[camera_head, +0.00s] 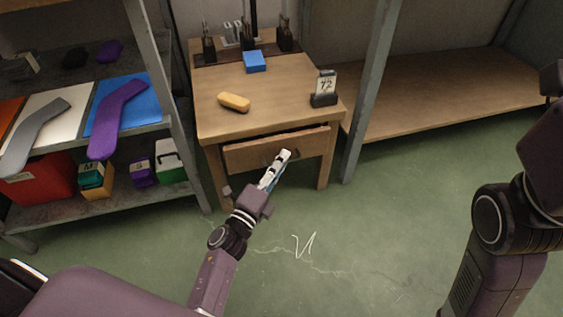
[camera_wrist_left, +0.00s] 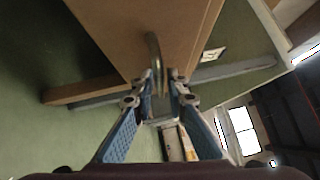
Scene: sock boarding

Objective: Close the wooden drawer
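The wooden drawer (camera_head: 245,157) is under the top of a small wooden table (camera_head: 285,95) in the head view. A dark gap shows above its front, which seems to stand out a little. My left gripper (camera_head: 283,160) is in front of the drawer, near the middle of its front. In the left wrist view the drawer front (camera_wrist_left: 125,30) fills the top, with a curved metal handle (camera_wrist_left: 153,50) on it. The left gripper's fingertips (camera_wrist_left: 161,78) are a little apart, with the handle's lower part between them. Whether both touch it is unclear. My right gripper is out of view.
A blue block (camera_head: 254,62), a yellow object (camera_head: 234,102) and a small calendar (camera_head: 325,88) stand on the table. A grey shelf post (camera_head: 368,100) is close on the right, a laden shelf rack (camera_head: 160,80) on the left. The green floor (camera_head: 340,240) in front is clear.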

